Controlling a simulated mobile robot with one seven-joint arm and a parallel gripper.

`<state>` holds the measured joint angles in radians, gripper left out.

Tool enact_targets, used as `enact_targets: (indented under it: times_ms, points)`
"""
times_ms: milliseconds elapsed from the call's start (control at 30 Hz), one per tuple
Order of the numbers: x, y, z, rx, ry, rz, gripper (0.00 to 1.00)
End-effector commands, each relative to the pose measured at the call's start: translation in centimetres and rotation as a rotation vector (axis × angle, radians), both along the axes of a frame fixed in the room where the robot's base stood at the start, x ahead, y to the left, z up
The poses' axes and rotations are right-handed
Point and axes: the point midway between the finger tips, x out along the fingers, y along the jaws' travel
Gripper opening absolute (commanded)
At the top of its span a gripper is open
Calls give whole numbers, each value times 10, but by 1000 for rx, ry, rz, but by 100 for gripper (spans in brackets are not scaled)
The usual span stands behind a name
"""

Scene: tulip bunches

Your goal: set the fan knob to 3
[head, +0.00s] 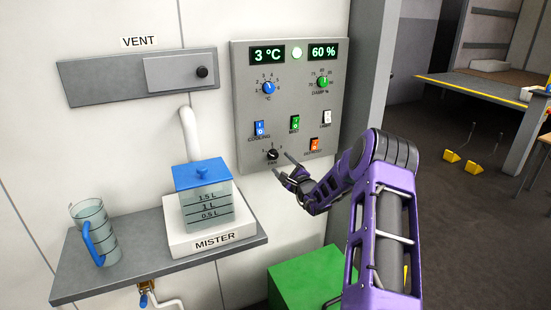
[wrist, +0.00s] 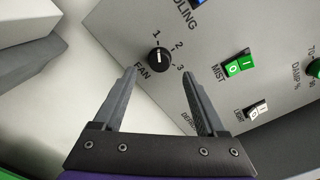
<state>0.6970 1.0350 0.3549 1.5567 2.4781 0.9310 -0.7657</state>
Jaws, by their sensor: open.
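The fan knob (head: 272,155) is a small black dial at the lower left of the grey control panel (head: 243,100). In the wrist view the fan knob (wrist: 159,57) shows a white pointer line aimed at about the 1 mark; marks 2 and 3 follow to its right. My gripper (head: 282,164) is open and empty, just right of and below the knob in the head view. In the wrist view my gripper (wrist: 160,72) has its fingertips spread to either side below the knob, apparently apart from it.
The panel also carries a green MIST switch (wrist: 238,65), a light switch (wrist: 257,110), a blue COOLING switch (head: 259,128) and an orange DEFROST switch (head: 314,145). Left of it, a shelf (head: 80,285) bears the mister (head: 205,190) and a jug (head: 95,232). A green box (head: 305,280) stands below.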

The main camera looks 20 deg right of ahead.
Motion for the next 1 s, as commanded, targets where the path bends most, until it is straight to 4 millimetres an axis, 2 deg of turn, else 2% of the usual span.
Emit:
enact_targets:
  times_ms: [200, 400, 833, 1000]
  points:
    - [37, 2, 0, 2, -1, 0, 74]
    - [56, 2, 0, 0, -1, 1, 74]
    - [63, 2, 0, 1, 1, 1, 74]
    - [63, 2, 0, 1, 1, 1, 44]
